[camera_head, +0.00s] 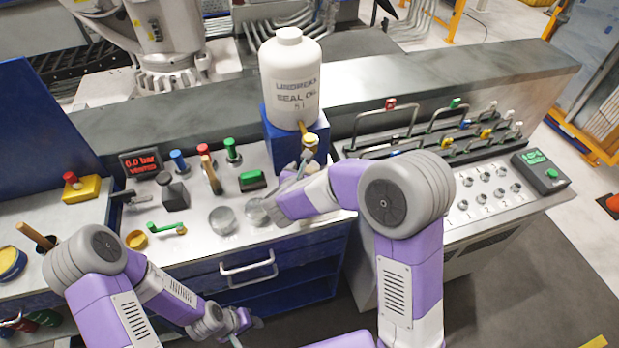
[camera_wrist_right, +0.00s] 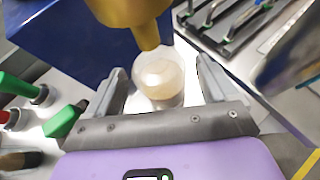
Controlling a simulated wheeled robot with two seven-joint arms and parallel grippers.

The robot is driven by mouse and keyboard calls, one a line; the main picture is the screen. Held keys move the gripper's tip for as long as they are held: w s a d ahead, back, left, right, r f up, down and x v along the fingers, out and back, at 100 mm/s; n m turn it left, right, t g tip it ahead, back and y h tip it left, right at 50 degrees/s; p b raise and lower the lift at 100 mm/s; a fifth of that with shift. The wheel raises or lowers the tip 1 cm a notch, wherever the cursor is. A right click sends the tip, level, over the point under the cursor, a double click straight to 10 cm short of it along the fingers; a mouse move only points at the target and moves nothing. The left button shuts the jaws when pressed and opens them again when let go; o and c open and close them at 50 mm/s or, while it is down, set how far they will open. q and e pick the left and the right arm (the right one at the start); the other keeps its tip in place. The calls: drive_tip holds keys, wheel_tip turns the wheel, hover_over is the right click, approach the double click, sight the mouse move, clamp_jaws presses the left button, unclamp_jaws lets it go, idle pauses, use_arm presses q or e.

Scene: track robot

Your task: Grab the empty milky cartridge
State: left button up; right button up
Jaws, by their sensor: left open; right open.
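The milky, translucent cartridge (camera_wrist_right: 160,78) stands upright below a brass spout (camera_wrist_right: 146,32) in the right wrist view. My right gripper (camera_wrist_right: 161,68) is open, with one finger on each side of the cartridge and visible gaps to it. In the head view my right gripper (camera_head: 302,163) is at the front of the blue stand, and the cartridge is mostly hidden or too small to make out. My left gripper (camera_head: 243,322) is open and empty, low in front of the bench drawers, away from the cartridge.
A white seal oil jug (camera_head: 290,80) stands on the blue stand (camera_head: 283,140). Left of it are a green button block (camera_head: 252,180), colored levers and two round metal discs (camera_head: 222,219). A lever panel (camera_head: 440,137) is at right. The bench front carries drawer handles (camera_head: 248,267).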

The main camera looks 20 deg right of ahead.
drive_tip(key=x, duration=0.3)
drive_tip(key=shift+d, duration=0.1)
drive_tip(key=shift+r, duration=0.15)
drive_tip(key=c, duration=1.2)
